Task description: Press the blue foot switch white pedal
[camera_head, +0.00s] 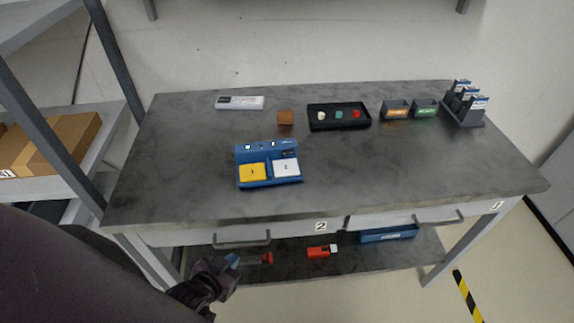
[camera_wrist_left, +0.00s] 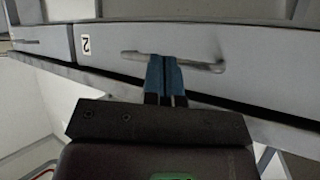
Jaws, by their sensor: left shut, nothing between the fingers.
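The blue foot switch (camera_head: 268,164) sits on the grey table top, left of the middle. It has a yellow pedal (camera_head: 253,172) on its left and the white pedal (camera_head: 286,168) on its right. My left gripper (camera_head: 232,262) is low in front of the table, below the table top and near the handle of drawer 2. In the left wrist view its blue fingers (camera_wrist_left: 166,78) are together with nothing between them, in front of the drawer handle (camera_wrist_left: 185,62). I cannot tell whether they touch it. My right gripper is not in view.
A white device (camera_head: 240,103) lies at the back left. A shelf rack (camera_head: 62,150) stands left. The table's front right is clear.

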